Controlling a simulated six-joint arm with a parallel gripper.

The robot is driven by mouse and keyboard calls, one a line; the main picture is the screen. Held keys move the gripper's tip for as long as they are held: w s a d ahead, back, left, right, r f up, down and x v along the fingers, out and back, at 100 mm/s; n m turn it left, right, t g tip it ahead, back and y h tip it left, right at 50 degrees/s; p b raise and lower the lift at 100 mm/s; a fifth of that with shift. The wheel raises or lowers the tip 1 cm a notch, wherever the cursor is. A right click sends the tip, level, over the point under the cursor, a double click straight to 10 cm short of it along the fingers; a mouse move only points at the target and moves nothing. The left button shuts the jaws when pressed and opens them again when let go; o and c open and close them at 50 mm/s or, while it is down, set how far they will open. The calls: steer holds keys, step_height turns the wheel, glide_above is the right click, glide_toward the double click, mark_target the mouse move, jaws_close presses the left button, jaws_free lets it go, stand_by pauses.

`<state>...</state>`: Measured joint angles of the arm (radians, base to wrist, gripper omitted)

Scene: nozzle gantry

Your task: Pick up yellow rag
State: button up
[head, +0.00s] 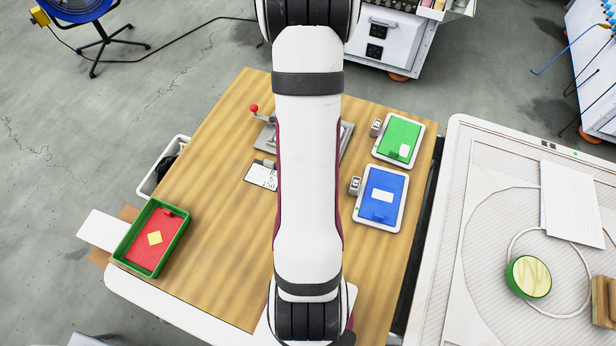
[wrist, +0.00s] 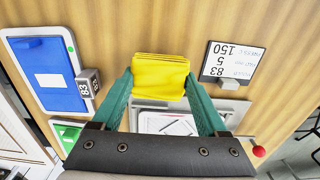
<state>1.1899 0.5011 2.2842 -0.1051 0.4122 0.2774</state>
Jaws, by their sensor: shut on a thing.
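The yellow rag (wrist: 160,72) is a folded, layered bundle in the wrist view. My gripper (wrist: 160,84) has green fingers, one on each side of the rag, and is shut on it. Wooden table top shows around the rag; its height above the table is hard to tell. In the head view my arm hides the gripper and the rag.
The wooden table (head: 215,175) holds a blue tray (head: 381,195), a green tray (head: 399,139), a label card (head: 262,175) and a metal fixture with a red knob (head: 254,108). A green-rimmed red bin (head: 139,252) with a yellow diamond stands at left.

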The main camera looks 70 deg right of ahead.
steer(key=s+a+r, duration=0.2)
steer(key=s+r, duration=0.6)
steer(key=s, duration=0.3)
steer(key=shift+s, duration=0.25)
steer(key=shift+r, duration=0.1)
